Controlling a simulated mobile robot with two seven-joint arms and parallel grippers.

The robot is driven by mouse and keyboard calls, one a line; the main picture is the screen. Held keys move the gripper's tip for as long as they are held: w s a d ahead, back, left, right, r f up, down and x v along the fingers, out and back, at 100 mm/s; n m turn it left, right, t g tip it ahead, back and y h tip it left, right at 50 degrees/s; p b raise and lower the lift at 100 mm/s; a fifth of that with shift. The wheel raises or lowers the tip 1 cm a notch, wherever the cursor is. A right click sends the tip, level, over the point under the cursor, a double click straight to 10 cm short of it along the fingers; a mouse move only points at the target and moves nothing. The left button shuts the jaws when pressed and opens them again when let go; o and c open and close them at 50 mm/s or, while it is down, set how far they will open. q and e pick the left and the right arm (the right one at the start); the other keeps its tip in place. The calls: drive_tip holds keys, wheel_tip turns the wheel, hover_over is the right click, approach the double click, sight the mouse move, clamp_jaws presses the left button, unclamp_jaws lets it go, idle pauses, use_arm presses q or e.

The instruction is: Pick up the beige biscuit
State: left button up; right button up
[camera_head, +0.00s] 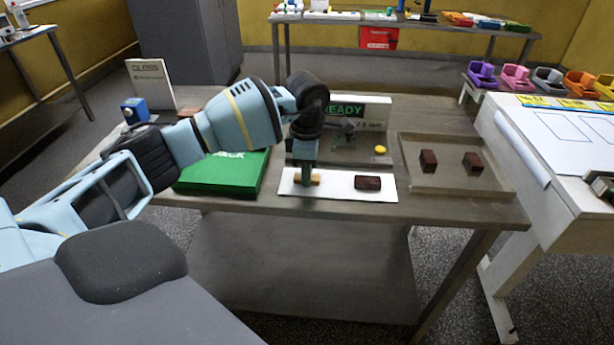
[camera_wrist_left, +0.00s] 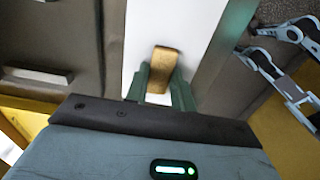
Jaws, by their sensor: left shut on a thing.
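The beige biscuit (camera_head: 316,178) is at the left end of a white strip (camera_head: 337,193) near the front of the table. My left gripper (camera_head: 306,181) comes down from above and is shut on it, hiding its middle. In the left wrist view the biscuit (camera_wrist_left: 163,64) sits between the two green-grey fingers of the left gripper (camera_wrist_left: 160,84), with the white strip behind it. Whether the biscuit touches the strip or is slightly above it, I cannot tell. My right gripper does not show in the head view.
A dark brown biscuit (camera_head: 368,182) lies on the strip to the right. A tray (camera_head: 452,189) further right holds two dark brown pieces. A green box (camera_head: 222,173) stands close on the left. Behind the gripper are a READY sign (camera_head: 345,109) and a yellow button (camera_head: 380,149).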

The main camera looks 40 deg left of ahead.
use_arm(q)
drive_tip(key=shift+r, duration=0.15)
drive_tip(key=shift+r, duration=0.65)
drive_tip(key=shift+s+d+r, duration=0.1)
drive_tip(key=shift+d+r, duration=0.05)
drive_tip(key=shift+r, duration=0.35)
drive_tip(key=shift+s+d+r, duration=0.1)
drive_tip(key=shift+r, duration=0.4)
drive_tip(key=s+d+r, duration=0.1)
drive_tip(key=s+d, duration=0.9)
drive_tip(key=s, duration=0.1)
drive_tip(key=shift+d+r+b, duration=0.2)
drive_tip(key=shift+d+b, duration=0.2)
